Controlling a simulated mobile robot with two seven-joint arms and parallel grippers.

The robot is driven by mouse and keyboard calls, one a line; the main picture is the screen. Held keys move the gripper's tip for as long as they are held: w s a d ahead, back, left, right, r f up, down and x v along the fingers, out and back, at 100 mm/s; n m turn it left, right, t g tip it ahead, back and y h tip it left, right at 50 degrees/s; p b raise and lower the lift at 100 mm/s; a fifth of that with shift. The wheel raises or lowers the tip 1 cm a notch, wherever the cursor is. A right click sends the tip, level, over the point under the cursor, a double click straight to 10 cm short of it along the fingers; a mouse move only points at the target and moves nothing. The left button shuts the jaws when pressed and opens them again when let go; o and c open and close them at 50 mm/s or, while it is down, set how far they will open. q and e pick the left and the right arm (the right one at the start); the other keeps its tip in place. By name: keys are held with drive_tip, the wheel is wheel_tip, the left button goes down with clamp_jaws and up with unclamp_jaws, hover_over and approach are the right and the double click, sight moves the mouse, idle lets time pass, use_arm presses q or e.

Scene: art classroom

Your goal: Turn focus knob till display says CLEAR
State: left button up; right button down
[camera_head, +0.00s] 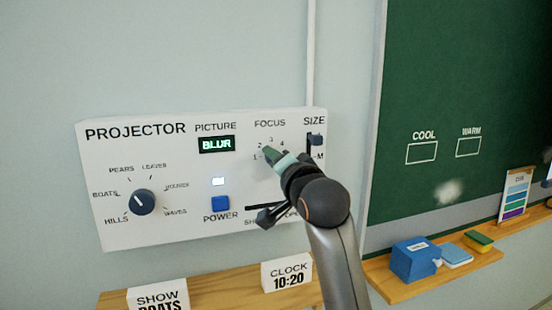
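A white projector panel (90,200) is on the wall. Its picture display (216,144) reads BLUR in green letters. The FOCUS label (270,123) stands above a scale of small numbers. My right gripper (273,155) is at this focus scale, its greenish tip in front of the spot where the knob would be. The focus knob is hidden or cannot be told apart from the fingertips. Whether the fingers are open or shut on it is unclear. My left gripper is not in view.
The panel also has a picture dial (142,202), a blue power button (220,203), a size slider (315,140) and a lower slider mostly behind my gripper. A wooden shelf (230,288) holds a clock card (287,274). A blue box (414,259) sits on the chalkboard ledge.

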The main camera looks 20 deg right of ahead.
idle(0.4)
drive_tip(key=shift+c, duration=2.2)
unclamp_jaws()
drive_tip(key=s+b, duration=0.2)
drive_tip(key=s, duration=1)
drive_tip(key=shift+s+r, duration=0.15)
drive_tip(key=shift+s, duration=0.1)
